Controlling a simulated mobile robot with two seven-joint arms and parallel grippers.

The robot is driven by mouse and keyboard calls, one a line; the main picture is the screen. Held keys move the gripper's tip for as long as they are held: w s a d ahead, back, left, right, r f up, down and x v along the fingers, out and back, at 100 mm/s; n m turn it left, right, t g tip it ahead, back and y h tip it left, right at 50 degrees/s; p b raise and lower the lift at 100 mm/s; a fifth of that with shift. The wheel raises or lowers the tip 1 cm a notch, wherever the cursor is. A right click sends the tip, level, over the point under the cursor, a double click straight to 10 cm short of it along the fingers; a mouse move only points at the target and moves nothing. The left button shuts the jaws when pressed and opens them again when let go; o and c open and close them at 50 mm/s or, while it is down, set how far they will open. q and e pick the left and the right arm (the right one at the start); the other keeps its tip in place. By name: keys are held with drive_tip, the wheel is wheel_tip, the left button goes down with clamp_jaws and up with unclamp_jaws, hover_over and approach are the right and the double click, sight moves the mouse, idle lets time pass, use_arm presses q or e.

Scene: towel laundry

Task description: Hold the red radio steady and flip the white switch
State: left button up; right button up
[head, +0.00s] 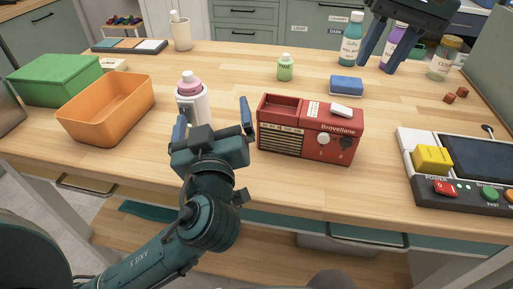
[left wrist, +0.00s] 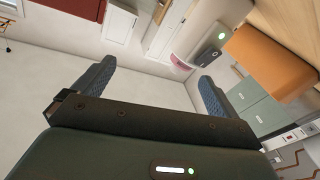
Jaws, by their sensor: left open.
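The red radio (head: 283,139) stands upright on the wooden table in the middle of the head view. A white switch (head: 341,111) sits on the right part of its top. My left gripper (head: 213,124) is open and empty, to the left of the radio and apart from it. Its spread fingers also show in the left wrist view (left wrist: 153,88), with nothing between them. My right gripper (head: 386,48) is at the top right of the head view, behind the radio and far from it. Its two fingers are spread with nothing seen held.
A white bottle with a pink top (head: 190,98) is just behind my left gripper. An orange bin (head: 107,112) and a green box (head: 58,82) stand left. A control panel (head: 407,150) is at right.

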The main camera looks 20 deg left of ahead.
sight(275, 113)
use_arm(q)
drive_tip(key=s+d+f+m+h, duration=0.2)
drive_tip(key=s+d+m+h, duration=0.15)
drive_tip(key=d+h, duration=0.5)
drive_tip(key=shift+m+y, duration=0.25)
drive_tip(key=shift+y, duration=0.6)
drive_tip(key=w, duration=0.8)
drive_tip(key=w+d, duration=0.1)
drive_tip(key=w, duration=0.4)
drive_tip(key=shift+d+r, duration=0.1)
drive_tip(key=shift+r, duration=0.05)
